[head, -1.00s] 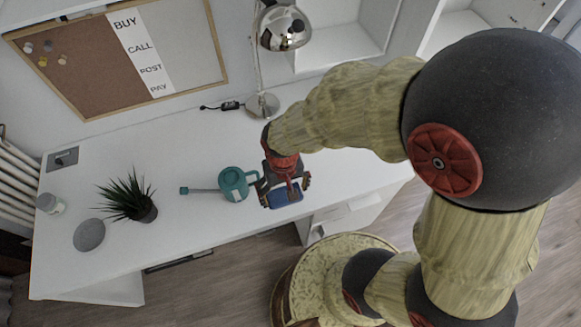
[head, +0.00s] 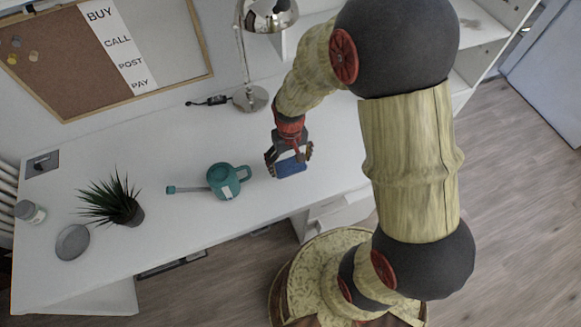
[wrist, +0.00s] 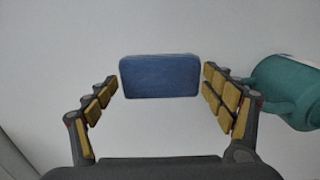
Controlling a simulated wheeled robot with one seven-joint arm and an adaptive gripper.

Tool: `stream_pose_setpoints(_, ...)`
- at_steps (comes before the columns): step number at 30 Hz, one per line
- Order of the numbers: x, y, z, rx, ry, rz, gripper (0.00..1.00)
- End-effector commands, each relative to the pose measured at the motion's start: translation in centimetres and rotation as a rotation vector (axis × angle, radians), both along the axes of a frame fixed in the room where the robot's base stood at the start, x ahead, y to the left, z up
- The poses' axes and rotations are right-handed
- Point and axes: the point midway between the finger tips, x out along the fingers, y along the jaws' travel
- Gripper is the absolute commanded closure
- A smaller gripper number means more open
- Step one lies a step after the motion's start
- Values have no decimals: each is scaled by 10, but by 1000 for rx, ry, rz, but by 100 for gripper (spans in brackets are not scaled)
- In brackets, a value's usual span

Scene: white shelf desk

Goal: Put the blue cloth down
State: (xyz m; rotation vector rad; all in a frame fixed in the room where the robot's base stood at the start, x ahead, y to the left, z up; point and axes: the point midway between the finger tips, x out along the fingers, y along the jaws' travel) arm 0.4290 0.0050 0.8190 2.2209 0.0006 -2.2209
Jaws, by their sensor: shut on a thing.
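The blue cloth (head: 291,169) looks like a small rounded blue block. In the head view it is at my gripper (head: 288,160), over the right part of the white desk, right of the teal watering can. In the wrist view the cloth (wrist: 160,77) sits between the fingertips of my gripper (wrist: 160,82), which is shut on it. The yellow-padded fingers stand on either side of it. I cannot tell how high the cloth is above the desk top.
The watering can (head: 228,181) stands close on the left; it also shows in the wrist view (wrist: 290,88). A chrome lamp (head: 250,98) stands behind. A potted plant (head: 122,208), a grey disc (head: 72,242) and a jar (head: 30,211) are further left. The desk (head: 150,160) has bare room around.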

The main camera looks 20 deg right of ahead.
Motion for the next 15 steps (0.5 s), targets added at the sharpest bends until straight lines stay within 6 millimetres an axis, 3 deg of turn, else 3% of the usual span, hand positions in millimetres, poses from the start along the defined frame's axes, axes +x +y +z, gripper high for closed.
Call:
stream_pose_setpoints(9,5,-5,-39,0,2,0,37)
stream_pose_setpoints(15,6,-5,-39,0,0,0,37)
